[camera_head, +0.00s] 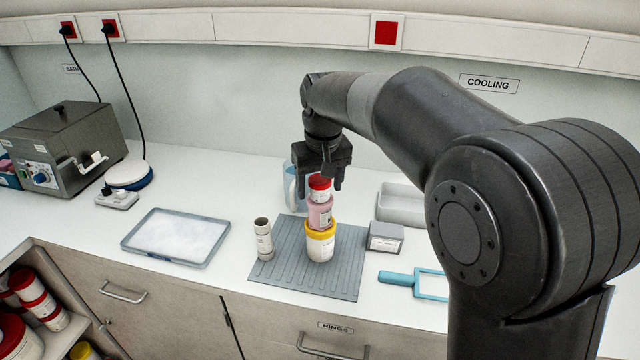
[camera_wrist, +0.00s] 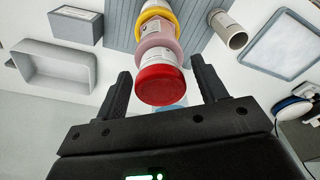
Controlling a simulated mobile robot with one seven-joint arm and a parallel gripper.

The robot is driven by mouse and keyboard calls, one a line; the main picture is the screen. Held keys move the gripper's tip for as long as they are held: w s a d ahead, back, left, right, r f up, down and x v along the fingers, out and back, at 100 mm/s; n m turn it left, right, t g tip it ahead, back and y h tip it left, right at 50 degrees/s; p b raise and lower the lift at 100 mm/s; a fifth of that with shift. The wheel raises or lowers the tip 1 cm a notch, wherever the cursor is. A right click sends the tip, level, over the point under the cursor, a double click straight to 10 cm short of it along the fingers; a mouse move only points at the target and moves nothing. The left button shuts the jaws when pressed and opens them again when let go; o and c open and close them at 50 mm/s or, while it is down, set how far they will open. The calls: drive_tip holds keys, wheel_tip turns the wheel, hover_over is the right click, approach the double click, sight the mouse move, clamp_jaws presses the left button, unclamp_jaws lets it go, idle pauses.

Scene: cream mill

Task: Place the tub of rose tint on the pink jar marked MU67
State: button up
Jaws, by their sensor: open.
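A small white tub with a red lid (camera_head: 319,182) stands upright on top of a pink jar (camera_head: 320,213). The pink jar stands on a wider white jar with a yellow band (camera_head: 320,248), making a stack. No label on them is readable. My gripper (camera_head: 319,186) is open at the top of the stack. In the wrist view, the red lid (camera_wrist: 162,86) lies between the two spread fingers (camera_wrist: 161,64), with gaps on both sides. The pink jar (camera_wrist: 155,40) and yellow band (camera_wrist: 157,10) show beyond it.
The stack stands on a grey ribbed mat (camera_head: 275,283). A small beige container (camera_head: 264,240) is on its left, a grey box (camera_head: 385,237) on its right. A clear bluish jug (camera_head: 290,190) stands behind. A white-filled tray (camera_head: 178,238) lies left; a grey bin (camera_head: 400,205) stands right.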

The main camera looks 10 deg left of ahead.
sight(322, 183)
wheel_tip(322, 183, up, 12)
drive_tip(key=s, duration=0.1)
drive_tip(key=shift+d, duration=0.4)
drive_tip(key=s+d+f+m+t, duration=0.1)
drive_tip(key=s+d+m, duration=0.1)
drive_tip(key=s+d, duration=0.5)
drive_tip(key=s+d+f+m+t, duration=0.1)
drive_tip(key=s+d+m, duration=0.15)
drive_tip(key=d, duration=0.95)
drive_tip(key=s+d+f+m+t, duration=0.2)
drive_tip(key=s+d+f, duration=0.7)
drive_tip(key=s, duration=0.4)
drive_tip(key=shift+s+d+f+h, duration=0.15)
drive_tip(key=shift+s+f+h, duration=0.1)
drive_tip(key=shift+f+h, duration=0.25)
